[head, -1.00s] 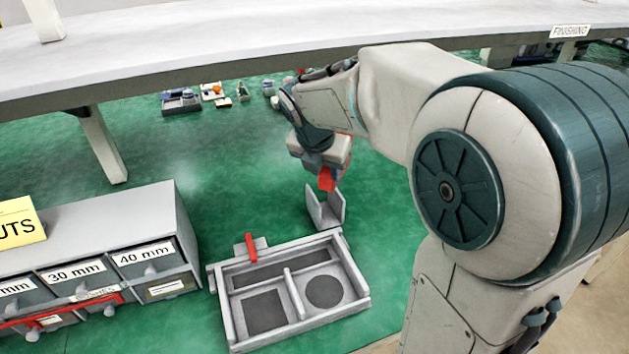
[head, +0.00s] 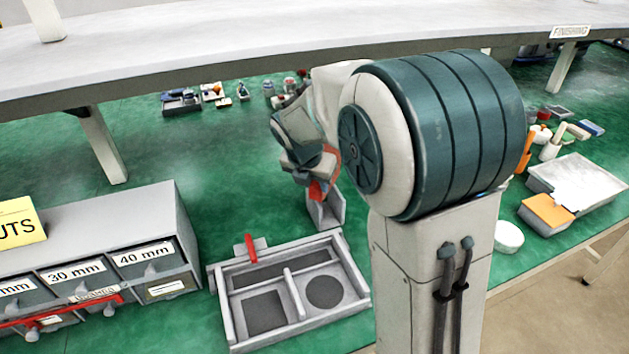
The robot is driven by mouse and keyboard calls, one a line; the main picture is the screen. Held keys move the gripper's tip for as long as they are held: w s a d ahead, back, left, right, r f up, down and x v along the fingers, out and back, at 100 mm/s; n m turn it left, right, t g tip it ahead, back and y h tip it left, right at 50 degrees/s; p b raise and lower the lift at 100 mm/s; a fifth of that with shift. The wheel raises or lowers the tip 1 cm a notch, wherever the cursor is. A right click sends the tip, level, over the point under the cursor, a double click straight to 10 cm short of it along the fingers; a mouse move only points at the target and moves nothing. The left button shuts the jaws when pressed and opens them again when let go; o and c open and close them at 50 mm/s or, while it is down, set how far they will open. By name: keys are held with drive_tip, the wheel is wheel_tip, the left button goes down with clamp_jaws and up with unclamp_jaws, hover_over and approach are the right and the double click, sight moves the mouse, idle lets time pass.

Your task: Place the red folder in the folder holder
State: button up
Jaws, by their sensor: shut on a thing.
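The red folder (head: 317,191) shows as a small red patch under my gripper (head: 316,181). My gripper is shut on it, with the fingers partly hidden by the wrist. The folder holder (head: 331,210), a small grey open-topped bracket with upright sides, stands on the green bench top behind the tray. The folder is at the top of the holder in the picture and overlaps its left part. I cannot tell whether it is inside the slot or just above it.
A grey compartment tray (head: 300,340) with a red-handled piece (head: 251,248) at its back edge stands in front. A drawer cabinet (head: 120,235) is at left. Bins (head: 548,212) and a white bowl (head: 508,237) are at right. A shelf (head: 250,45) spans above.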

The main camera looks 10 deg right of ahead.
drive_tip(key=shift+f, duration=0.6)
drive_tip(key=o, duration=1.1)
drive_tip(key=shift+r, duration=0.25)
drive_tip(key=v, duration=1.2)
drive_tip(key=s+d+f+m+y, duration=0.1)
drive_tip(key=s+d+f+m, duration=0.2)
drive_tip(key=s+m, duration=0.7)
drive_tip(key=s+d+f+m+g+y, duration=0.1)
drive_tip(key=s+d+f+m, duration=0.2)
drive_tip(key=s+m, duration=0.7)
drive_tip(key=d+m+p, duration=0.1)
drive_tip(key=m, duration=0.8)
drive_tip(key=shift+s+f+y, duration=0.15)
drive_tip(key=shift+f+y, duration=0.15)
drive_tip(key=shift+f, duration=0.1)
